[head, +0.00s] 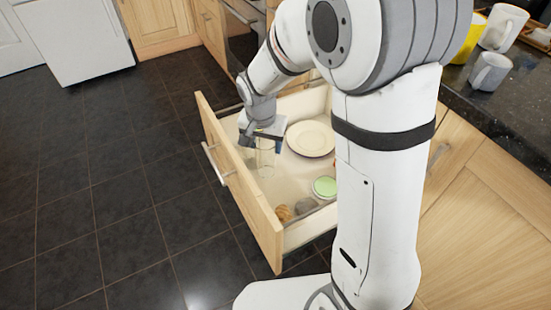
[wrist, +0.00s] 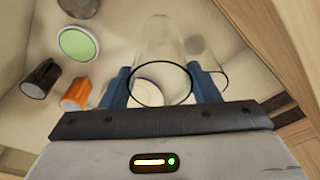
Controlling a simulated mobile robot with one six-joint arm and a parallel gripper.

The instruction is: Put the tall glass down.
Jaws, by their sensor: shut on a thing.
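The tall glass (wrist: 160,45) is clear, with a dark-looking rim, and stands between my gripper's fingers in the wrist view. My gripper (wrist: 161,88) is shut on it, one blue finger on each side. In the head view my gripper (head: 263,138) points down inside the open drawer (head: 240,185), with the tall glass (head: 265,160) below it. I cannot tell whether the glass's base touches the drawer floor.
A second clear glass (wrist: 203,48) is close beside the right finger. The drawer also holds a cream plate (head: 310,138), a green-topped round item (head: 324,187), a black mug (wrist: 41,77) and an orange cup (wrist: 75,94). Mugs (head: 490,71) stand on the dark counter.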

